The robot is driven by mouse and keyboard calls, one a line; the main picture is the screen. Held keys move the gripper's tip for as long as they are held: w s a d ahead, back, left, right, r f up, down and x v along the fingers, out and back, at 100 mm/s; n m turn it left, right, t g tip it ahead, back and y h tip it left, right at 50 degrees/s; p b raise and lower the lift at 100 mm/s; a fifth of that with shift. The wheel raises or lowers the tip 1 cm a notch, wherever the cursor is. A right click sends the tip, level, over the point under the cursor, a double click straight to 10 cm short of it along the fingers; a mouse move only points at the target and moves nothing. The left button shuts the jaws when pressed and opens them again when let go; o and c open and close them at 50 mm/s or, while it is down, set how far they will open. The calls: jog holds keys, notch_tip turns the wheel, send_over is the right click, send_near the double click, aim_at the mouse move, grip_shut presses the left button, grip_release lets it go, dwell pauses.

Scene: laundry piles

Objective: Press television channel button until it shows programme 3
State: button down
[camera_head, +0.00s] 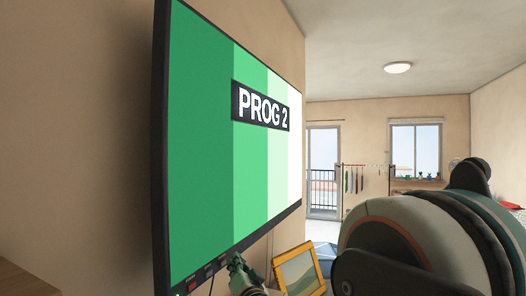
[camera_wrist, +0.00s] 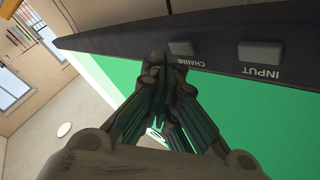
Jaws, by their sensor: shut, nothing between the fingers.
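The television (camera_head: 215,130) hangs on the left wall, and its green striped screen reads "PROG 2". Small buttons sit along its lower bezel. In the wrist view, which shows the bezel upside down, the channel button (camera_wrist: 181,48) is a grey block above a partly hidden "CHANNEL" label. The input button (camera_wrist: 260,54) is to its right. My gripper (camera_wrist: 157,66) is shut and empty, with its tips just left of the channel button in that view. It also shows in the head view (camera_head: 235,260), by the lower bezel. I cannot tell whether it touches the bezel.
A yellow picture frame (camera_head: 298,270) stands below the television, to the right of my gripper. A clothes rack (camera_head: 362,178) stands near the far wall by the balcony door (camera_head: 322,170). My arm fills the lower right of the head view.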

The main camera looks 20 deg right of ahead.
jog(key=shift+a, duration=0.1)
jog(key=shift+w+a, duration=0.25)
jog(key=shift+w, duration=0.05)
jog(key=shift+w+a, duration=0.1)
dwell(0.7)
jog(key=shift+s+d, duration=0.4)
dwell(0.3)
jog(key=s+d, duration=0.4)
jog(key=shift+s+d, duration=0.15)
dwell(0.4)
jog(key=shift+s, duration=0.1)
dwell(1.3)
